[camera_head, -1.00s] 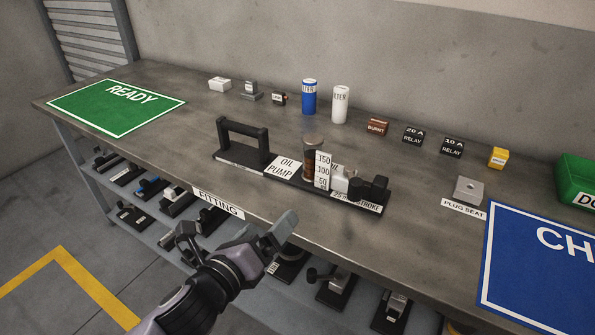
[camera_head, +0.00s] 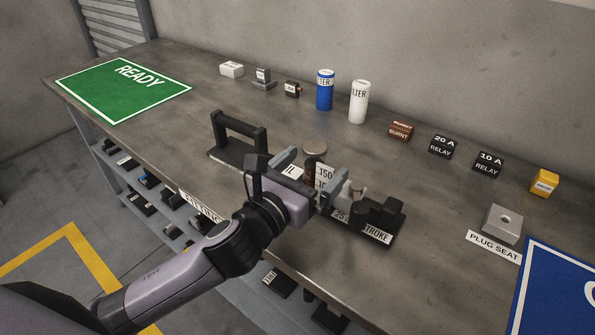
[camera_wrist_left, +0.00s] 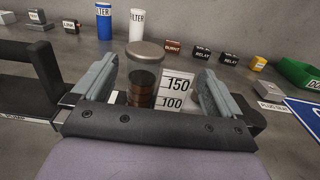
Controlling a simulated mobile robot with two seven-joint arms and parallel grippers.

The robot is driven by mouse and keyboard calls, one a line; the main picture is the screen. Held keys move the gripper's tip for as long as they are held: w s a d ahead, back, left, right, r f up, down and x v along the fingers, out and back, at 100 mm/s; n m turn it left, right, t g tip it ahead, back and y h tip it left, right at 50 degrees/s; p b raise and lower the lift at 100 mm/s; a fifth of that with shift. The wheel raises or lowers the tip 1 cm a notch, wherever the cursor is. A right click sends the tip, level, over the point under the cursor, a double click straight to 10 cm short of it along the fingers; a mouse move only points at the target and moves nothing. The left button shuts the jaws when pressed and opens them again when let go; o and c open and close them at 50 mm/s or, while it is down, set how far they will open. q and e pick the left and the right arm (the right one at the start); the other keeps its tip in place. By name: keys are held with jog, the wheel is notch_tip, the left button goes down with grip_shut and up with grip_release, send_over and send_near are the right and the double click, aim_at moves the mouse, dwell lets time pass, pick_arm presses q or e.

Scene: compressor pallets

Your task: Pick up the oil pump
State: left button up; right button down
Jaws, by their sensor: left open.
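The oil pump is a black base with a handle (camera_head: 238,130) at its left end, a brown oil jar with a grey lid (camera_head: 315,149), a white scale card and dark fittings (camera_head: 380,214) at its right end. It stands on the workbench. My left gripper (camera_head: 300,178) is open in front of the jar and hides part of the pump and its label. In the left wrist view, the jar (camera_wrist_left: 143,75) and the scale card (camera_wrist_left: 174,90) show between the two open fingers. The handle (camera_wrist_left: 45,75) is left of them. My right gripper is not seen.
Blue (camera_head: 325,90) and white (camera_head: 359,101) filters, relays (camera_head: 443,146), a yellow block (camera_head: 544,182) and a plug seat (camera_head: 503,222) stand behind and right. A green READY mat (camera_head: 120,88) lies clear at left. A lower shelf (camera_head: 165,205) holds several parts.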

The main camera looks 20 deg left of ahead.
aim_at(322, 152)
pick_arm(q)
jog(key=shift+r+x, duration=0.2)
jog(key=shift+x, duration=0.9)
jog(key=shift+r+x, duration=0.15)
jog(key=shift+x, duration=0.95)
jog(key=c, duration=1.8)
jog(key=shift+r, duration=0.3)
jog(key=shift+c, duration=0.2)
